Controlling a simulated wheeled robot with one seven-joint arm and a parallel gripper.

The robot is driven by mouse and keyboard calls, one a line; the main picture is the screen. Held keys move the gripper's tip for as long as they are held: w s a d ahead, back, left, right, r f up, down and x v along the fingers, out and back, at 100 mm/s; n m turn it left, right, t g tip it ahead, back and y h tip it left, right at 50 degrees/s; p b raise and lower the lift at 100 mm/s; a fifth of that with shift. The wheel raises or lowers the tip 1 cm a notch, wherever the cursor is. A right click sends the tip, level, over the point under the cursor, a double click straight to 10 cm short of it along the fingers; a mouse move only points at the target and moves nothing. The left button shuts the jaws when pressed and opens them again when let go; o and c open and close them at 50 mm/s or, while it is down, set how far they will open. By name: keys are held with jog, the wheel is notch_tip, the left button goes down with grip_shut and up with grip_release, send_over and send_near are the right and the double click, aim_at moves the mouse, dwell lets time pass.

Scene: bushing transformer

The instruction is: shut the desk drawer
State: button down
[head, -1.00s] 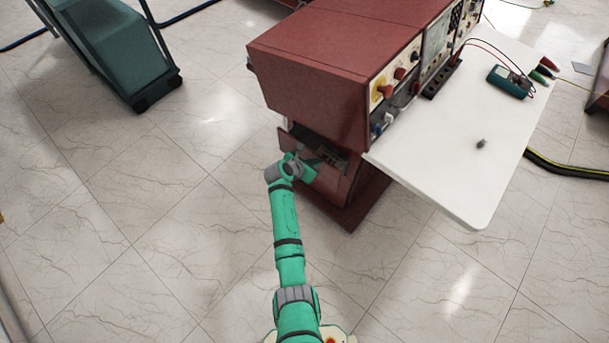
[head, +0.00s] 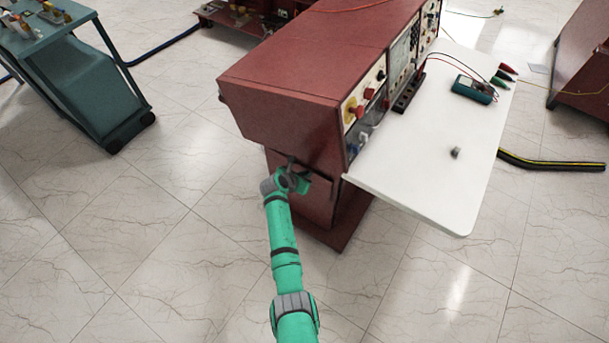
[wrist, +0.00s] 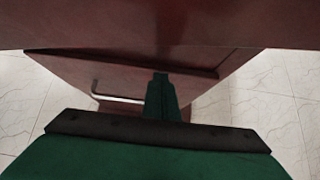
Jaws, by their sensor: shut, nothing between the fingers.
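The dark red desk (head: 285,85) stands right of centre in the head view, with a white top on its right side. The desk drawer (head: 320,193) is on the near side, under the overhanging upper cabinet. Its inside does not show now, and its front looks in or nearly in; I cannot tell if it is fully flush. My gripper (head: 298,180) is shut and empty, at the drawer front. In the wrist view my fingers (wrist: 161,98) lie over the red front (wrist: 75,72), close to its upper edge; contact is unclear. A silver handle (wrist: 118,97) shows left of them.
The white top (head: 430,160) juts out to the right, holding a teal multimeter (head: 472,88) and a small grey part (head: 455,153). A teal cart (head: 85,90) stands at far left. The tiled floor at left and in front is clear.

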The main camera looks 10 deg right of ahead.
jog(key=shift+w+d+r, duration=0.2)
jog(key=shift+d+r, duration=0.15)
jog(key=shift+d, duration=0.15)
jog(key=shift+a+f, duration=0.1)
jog(key=shift+a, duration=0.1)
jog(key=s+a+r, duration=0.6)
jog(key=s+a, duration=0.2)
jog(key=a, duration=0.1)
jog(key=s+a+f+m+t+y, duration=0.25)
jog(key=s+f+m, duration=0.3)
jog(key=s, duration=0.75)
jog(key=s+a+r+m+t+y, duration=0.25)
jog(key=s+m, duration=0.35)
jog(key=s, duration=0.7)
jog(key=s+r+m+t, duration=0.2)
jog(key=s+r+m, duration=0.5)
jog(key=s+r, duration=0.2)
jog(key=s+r+m+t+y, duration=0.1)
jog(key=s+r+m, duration=0.7)
jog(key=r, duration=0.5)
jog(key=shift+s+a+r+t+y, duration=0.2)
jog(key=shift+s+r+t+y, duration=0.15)
jog(key=shift+s, duration=0.25)
